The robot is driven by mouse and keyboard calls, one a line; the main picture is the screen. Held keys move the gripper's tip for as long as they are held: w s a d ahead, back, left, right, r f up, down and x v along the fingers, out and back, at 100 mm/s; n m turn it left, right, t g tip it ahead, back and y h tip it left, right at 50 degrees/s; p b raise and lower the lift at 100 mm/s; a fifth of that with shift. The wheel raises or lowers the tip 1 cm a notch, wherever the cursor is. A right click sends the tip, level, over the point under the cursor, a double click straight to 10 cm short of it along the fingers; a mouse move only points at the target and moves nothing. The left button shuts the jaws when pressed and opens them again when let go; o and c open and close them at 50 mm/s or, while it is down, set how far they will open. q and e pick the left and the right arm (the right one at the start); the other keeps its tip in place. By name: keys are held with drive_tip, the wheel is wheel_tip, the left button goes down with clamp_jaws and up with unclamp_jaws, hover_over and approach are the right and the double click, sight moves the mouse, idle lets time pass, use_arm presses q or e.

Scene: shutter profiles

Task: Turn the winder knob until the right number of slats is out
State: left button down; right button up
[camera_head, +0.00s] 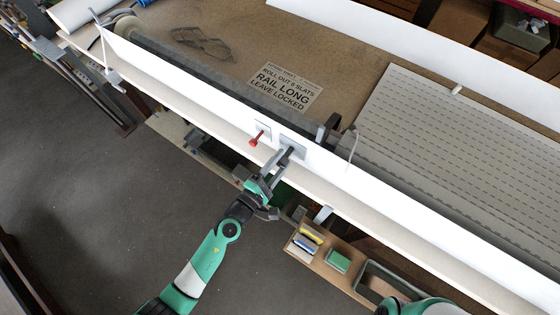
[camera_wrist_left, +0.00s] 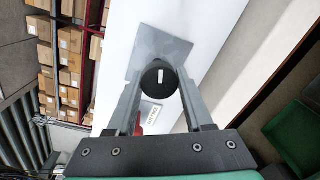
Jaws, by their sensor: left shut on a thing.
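The winder knob (camera_wrist_left: 158,77) is a dark round disc with a white mark, on a grey plate (camera_wrist_left: 155,48). My left gripper (camera_wrist_left: 158,82) has a finger on each side of the knob and is shut on it. In the head view the left gripper (camera_head: 281,159) reaches the white front panel, where it partly hides the knob. A red lever (camera_head: 256,139) sticks out left of the plate. A sign (camera_head: 285,88) reads roll out slats, rail long, leave locked; its number is too small to read surely. Pale slats (camera_head: 450,120) lie on the right. My right gripper is out of view.
The long white panel (camera_head: 400,197) runs diagonally along the bench front. Below it are a wooden tray (camera_head: 322,262) with small coloured blocks and a grey bin (camera_head: 388,283). The floor at left is clear.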

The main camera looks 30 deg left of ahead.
use_arm(q)
drive_tip(key=shift+c, duration=1.5)
unclamp_jaws()
drive_tip(key=s+a, duration=0.1)
drive_tip(key=s, duration=1)
drive_tip(key=shift+s+a+r+b, duration=0.25)
drive_tip(key=shift+a+r+b, duration=0.1)
